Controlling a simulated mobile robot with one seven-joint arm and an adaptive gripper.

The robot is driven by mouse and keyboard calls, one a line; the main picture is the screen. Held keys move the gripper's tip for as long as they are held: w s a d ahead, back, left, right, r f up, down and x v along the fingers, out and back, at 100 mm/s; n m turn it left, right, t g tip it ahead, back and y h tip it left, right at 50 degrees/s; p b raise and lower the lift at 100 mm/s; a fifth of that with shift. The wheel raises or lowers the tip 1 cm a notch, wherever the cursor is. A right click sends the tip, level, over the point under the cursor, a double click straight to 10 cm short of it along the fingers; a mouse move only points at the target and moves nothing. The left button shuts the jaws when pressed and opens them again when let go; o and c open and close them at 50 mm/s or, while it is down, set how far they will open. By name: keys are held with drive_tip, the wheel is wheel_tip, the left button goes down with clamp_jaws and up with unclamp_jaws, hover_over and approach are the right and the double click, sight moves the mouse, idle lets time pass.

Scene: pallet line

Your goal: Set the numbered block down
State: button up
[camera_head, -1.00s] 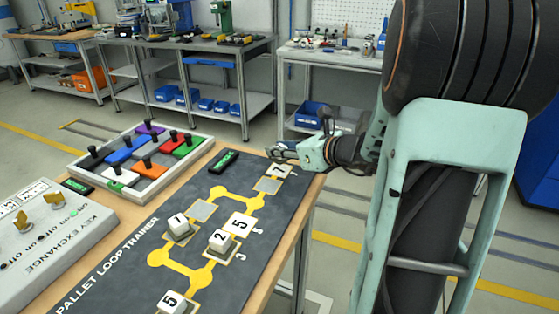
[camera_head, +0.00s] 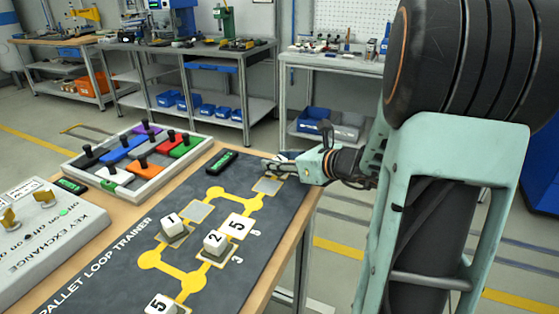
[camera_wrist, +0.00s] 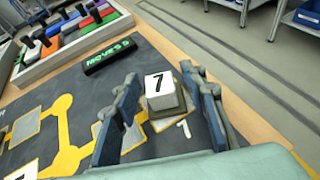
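A white-topped block marked 7 (camera_wrist: 160,88) shows between the fingers of my gripper (camera_wrist: 163,85) in the wrist view. In the head view, my gripper (camera_head: 272,163) is over the far right end of the dark board, with the block mostly hidden behind the fingers. In the wrist view, the label 1 (camera_wrist: 183,128) lies just below the block.
The dark board (camera_head: 115,262) carries other numbered blocks, including a 2 (camera_head: 215,242). A small green display (camera_head: 222,162) lies left of the gripper; it also shows in the wrist view (camera_wrist: 110,54). A tray of coloured pieces (camera_head: 72,163) stands farther left. The table edge is close on the right.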

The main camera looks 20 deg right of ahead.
drive_tip(key=shift+r+p, duration=0.25)
drive_tip(key=shift+p, duration=0.05)
drive_tip(key=p+v, duration=0.2)
drive_tip(key=v, duration=1)
drive_tip(key=shift+f, duration=0.1)
drive_tip(key=shift+d, duration=0.1)
